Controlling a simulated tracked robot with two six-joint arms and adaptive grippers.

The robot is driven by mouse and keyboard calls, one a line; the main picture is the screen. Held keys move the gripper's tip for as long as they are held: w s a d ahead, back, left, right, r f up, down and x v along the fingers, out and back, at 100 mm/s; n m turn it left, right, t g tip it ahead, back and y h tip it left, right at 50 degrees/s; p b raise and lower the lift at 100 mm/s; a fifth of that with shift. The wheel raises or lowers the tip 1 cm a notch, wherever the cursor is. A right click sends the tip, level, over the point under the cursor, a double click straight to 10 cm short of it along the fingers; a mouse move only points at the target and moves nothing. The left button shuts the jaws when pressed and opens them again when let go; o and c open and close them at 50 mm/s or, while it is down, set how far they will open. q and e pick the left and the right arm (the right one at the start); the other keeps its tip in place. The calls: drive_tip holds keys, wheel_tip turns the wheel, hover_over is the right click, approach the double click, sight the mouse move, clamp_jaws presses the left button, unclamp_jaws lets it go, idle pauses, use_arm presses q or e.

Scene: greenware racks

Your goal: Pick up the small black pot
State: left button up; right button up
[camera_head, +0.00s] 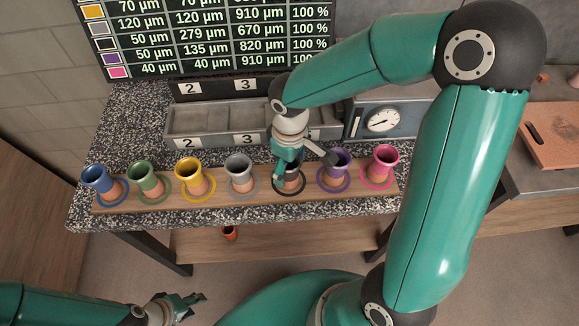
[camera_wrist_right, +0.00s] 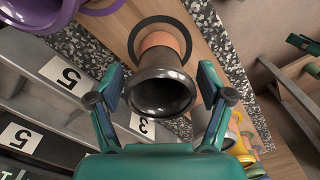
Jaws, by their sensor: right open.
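The small black pot (camera_wrist_right: 160,95) has a flared glossy black top and a bare clay foot. It stands in a black ring on the wooden board (camera_head: 218,195). In the head view the pot (camera_head: 292,183) is partly hidden by my right gripper (camera_head: 303,165). In the right wrist view my right gripper (camera_wrist_right: 161,82) is open, with one finger on each side of the pot and gaps between fingers and rim. My left gripper (camera_head: 188,304) is low at the bottom left, away from the board; its jaw opening is unclear.
Close neighbours on the board are a grey pot (camera_head: 239,167) and a purple pot (camera_head: 337,162). Blue, green, yellow and pink (camera_head: 382,158) pots stand farther along. Behind are numbered grey trays (camera_head: 205,148) and a box with a dial (camera_head: 384,120).

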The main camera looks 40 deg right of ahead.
drive_tip(key=shift+f, duration=0.85)
drive_tip(key=c, duration=1.3)
drive_tip(key=shift+r, duration=0.15)
